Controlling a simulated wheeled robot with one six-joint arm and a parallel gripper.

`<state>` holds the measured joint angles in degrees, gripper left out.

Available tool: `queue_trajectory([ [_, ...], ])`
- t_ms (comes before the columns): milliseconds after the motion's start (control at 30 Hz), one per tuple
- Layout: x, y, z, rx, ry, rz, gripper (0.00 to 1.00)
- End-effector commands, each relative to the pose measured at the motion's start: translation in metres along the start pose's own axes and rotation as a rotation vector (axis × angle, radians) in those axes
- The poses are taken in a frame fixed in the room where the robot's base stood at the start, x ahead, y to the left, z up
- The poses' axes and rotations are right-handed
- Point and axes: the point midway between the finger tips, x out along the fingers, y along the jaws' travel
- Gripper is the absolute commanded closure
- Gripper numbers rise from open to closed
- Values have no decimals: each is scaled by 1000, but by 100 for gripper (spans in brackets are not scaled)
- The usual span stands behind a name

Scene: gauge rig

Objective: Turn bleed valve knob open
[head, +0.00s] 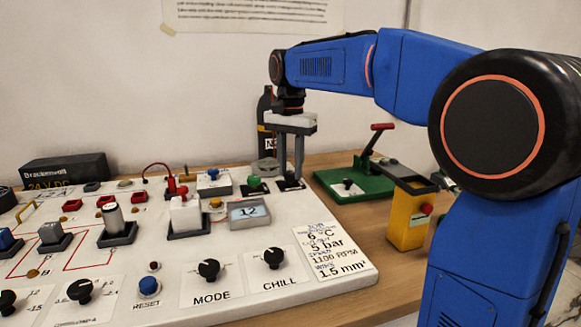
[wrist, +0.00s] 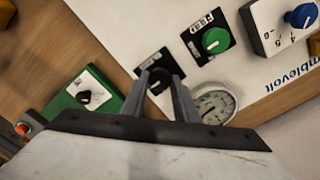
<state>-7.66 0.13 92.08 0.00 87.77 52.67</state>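A small black knob (wrist: 156,78) sits on a black plate (wrist: 150,57) at the panel's edge. In the wrist view, it shows between my fingertips; its label is not readable. In the head view, my gripper (head: 290,178) points straight down over the same black plate (head: 291,186), at the back right of the panel. The fingers are apart, one on each side of the knob; contact cannot be made out. My gripper also shows in the wrist view (wrist: 160,80). A round gauge (wrist: 213,106) lies right beside the fingers. A green knob (wrist: 214,40) is close by on another plate.
A green base with a red-handled lever (head: 365,160) stands to the right, bearing its own black knob (wrist: 84,97). A yellow box (head: 407,215) stands nearer. A dark bottle (head: 264,120) is behind my gripper. MODE (head: 209,269) and CHILL (head: 274,258) knobs are at the front.

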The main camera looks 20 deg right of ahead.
Motion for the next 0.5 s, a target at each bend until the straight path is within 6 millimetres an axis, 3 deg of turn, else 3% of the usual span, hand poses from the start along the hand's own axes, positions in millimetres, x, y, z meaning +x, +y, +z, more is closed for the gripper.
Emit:
queue_trajectory([
  [500, 0, 0, 0, -89, 0, 0, 95],
])
